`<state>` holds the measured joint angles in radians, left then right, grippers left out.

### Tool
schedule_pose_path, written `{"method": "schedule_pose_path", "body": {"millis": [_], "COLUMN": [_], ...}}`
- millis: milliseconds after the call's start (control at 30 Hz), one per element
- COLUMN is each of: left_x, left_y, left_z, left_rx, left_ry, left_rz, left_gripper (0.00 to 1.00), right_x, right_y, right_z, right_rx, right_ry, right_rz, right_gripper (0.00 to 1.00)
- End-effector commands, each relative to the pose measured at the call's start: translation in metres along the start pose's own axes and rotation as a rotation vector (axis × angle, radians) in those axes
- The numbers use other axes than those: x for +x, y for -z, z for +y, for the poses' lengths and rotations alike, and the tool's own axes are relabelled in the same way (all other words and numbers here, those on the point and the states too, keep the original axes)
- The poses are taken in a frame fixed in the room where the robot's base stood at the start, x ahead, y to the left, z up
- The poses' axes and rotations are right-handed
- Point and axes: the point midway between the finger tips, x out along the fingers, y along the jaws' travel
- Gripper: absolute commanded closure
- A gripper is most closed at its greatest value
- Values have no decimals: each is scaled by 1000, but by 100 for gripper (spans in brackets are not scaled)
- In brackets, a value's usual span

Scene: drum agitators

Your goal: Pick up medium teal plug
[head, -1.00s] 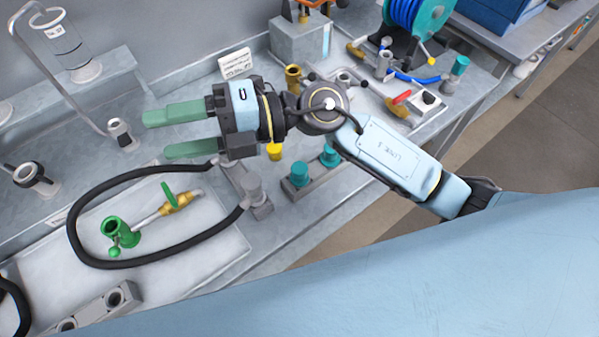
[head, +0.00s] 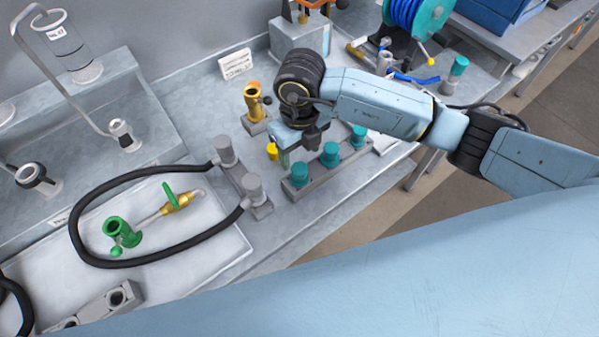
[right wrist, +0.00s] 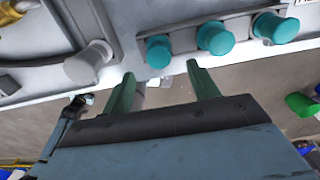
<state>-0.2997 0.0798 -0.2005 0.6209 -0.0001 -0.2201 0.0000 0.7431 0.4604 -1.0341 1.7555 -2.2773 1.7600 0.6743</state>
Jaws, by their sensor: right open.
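Three teal plugs stand in a row in a grey rack (head: 318,177). The middle plug (head: 330,154) looks medium in size; it also shows in the right wrist view (right wrist: 215,38). The left plug (right wrist: 159,51) looks smallest and the right plug (right wrist: 276,27) largest. My right gripper (head: 285,158) is open and empty, just behind and above the left part of the rack, its green fingers partly hidden in the head view. In the right wrist view, its fingertips (right wrist: 160,70) appear below the left plug, apart from the plugs. My left gripper is not in view.
A black hose (head: 75,215) with grey end plugs (head: 254,188) lies left of the rack, around a green-and-brass fitting (head: 175,203) on a tray. A brass fitting (head: 254,100) stands behind my right gripper. The table's front edge is close to the rack.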

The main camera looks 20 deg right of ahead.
Motion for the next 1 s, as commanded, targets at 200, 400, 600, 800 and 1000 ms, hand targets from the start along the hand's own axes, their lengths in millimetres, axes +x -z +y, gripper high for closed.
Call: {"method": "schedule_pose_path", "body": {"millis": [200,400,600,800,1000], "left_x": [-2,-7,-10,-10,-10], "left_y": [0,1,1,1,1], "left_z": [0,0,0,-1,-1], "left_rx": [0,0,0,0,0], "left_ry": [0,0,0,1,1], "left_rz": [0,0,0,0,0], "left_gripper": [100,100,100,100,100], "right_x": [24,44,72,77,77], "right_y": [0,1,0,0,0], "right_z": [1,2,2,2,2], "right_rx": [-1,0,0,-1,-1], "right_ry": [-3,-3,-4,-3,-3], "right_rz": [0,4,1,-2,-2], "right_gripper": [40,40,40,40,53]}}
